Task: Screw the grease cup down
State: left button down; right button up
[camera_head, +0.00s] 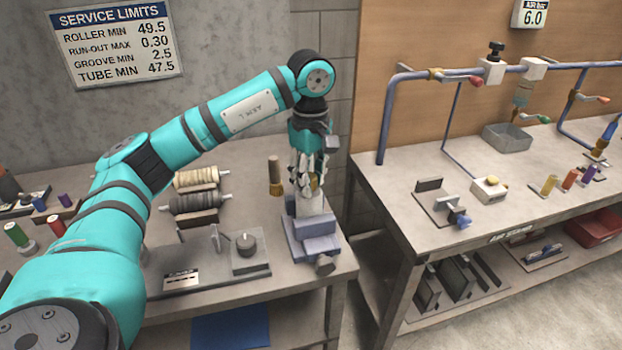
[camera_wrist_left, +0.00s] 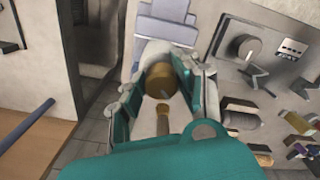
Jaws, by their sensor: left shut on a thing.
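My left gripper (camera_head: 311,188) is over the blue-grey vise-like fixture (camera_head: 312,240) at the right end of the left bench. Its fingers are shut on a brass-coloured round part, seemingly the grease cup (camera_wrist_left: 161,80), which shows between them in the wrist view. In the head view the fingers mostly hide the cup. A pale block (camera_head: 310,207) stands in the fixture just under the fingers. I cannot tell how far the cup is seated. My right gripper is not in view.
A brush (camera_head: 275,175) with a brown handle stands close left of the gripper. A second bench (camera_head: 400,205) with blue piping stands right, across a gap.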

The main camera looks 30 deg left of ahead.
pick_arm(q)
jog(key=m, duration=0.5)
jog(key=shift+s+m+b, duration=0.1)
jog(key=shift+m+b, duration=0.2)
jog(key=shift+b, duration=0.05)
jog(key=m, duration=0.4)
jog(key=shift+a, duration=0.15)
jog(key=m, duration=0.5)
jog(key=shift+m+b, duration=0.4)
jog(key=m, duration=0.4)
jog(key=shift+a+m, duration=0.15)
jog(key=shift+m, duration=0.15)
jog(key=c, duration=0.9)
grip_release()
jog(key=shift+c, duration=0.2)
notch_tip(320, 180, up, 12)
